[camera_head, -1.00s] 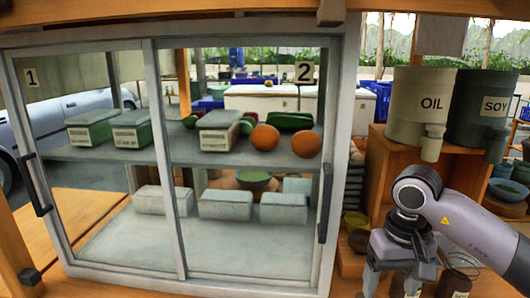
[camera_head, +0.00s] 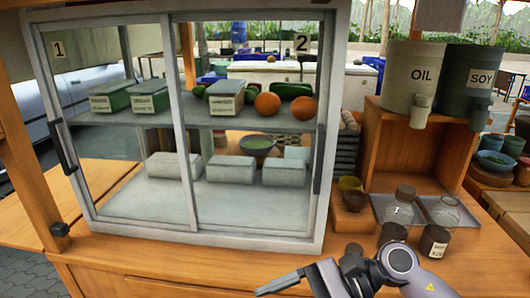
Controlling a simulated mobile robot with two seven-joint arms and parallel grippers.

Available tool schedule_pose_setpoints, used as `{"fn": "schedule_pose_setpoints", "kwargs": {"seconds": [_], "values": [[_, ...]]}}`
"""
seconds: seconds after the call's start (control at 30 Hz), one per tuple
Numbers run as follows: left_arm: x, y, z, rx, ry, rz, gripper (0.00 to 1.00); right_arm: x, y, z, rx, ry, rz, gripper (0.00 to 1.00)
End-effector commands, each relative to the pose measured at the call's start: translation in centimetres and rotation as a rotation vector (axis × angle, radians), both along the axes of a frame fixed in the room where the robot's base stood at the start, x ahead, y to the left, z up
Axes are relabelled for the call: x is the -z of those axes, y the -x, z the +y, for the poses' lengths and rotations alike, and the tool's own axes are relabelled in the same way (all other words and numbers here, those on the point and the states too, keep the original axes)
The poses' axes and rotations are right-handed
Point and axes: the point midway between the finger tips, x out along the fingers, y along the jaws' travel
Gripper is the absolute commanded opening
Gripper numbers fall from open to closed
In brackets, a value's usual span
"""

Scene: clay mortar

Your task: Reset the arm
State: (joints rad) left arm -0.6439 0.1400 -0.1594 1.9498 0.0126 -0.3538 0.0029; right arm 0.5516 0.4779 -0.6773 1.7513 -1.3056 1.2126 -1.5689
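My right arm comes in at the bottom right, low in front of the wooden counter (camera_head: 190,255). A dark, finger-like end of my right gripper (camera_head: 282,284) points left near the bottom edge. Its opening is not clear and no held object shows. My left gripper is out of view. The glass cabinet (camera_head: 176,130) stands on the counter behind my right arm, with sliding doors marked 1 and 2, both apparently shut.
Oil (camera_head: 412,82) and soy (camera_head: 472,85) dispensers stand on a wooden shelf (camera_head: 372,150) at the right. Glass jars (camera_head: 402,205), dark labelled jars (camera_head: 434,242) and small bowls (camera_head: 352,195) sit beside the cabinet. Paved floor (camera_head: 25,272) shows at the lower left.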

Motion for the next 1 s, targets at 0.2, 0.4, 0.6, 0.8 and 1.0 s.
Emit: {"fn": "schedule_pose_setpoints", "kwargs": {"seconds": [0.2,0.4,0.6,0.8,1.0], "values": [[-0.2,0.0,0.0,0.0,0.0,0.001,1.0,-3.0,-0.7,1.1,0.303,-0.419,0.706,0.73],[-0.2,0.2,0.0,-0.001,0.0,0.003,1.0,-1.7,-3.8,-2.7,0.525,-0.789,1.428,0.73],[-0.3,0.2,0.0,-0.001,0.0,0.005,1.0,5.3,-4.9,-8.8,0.683,-1.193,2.168,0.73],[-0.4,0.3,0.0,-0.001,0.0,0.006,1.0,15.6,-0.7,-14.5,-0.644,1.445,-2.423,0.73],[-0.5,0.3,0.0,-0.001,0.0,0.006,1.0,22.7,5.7,-17.2,-0.428,1.281,-1.908,0.73]]}}
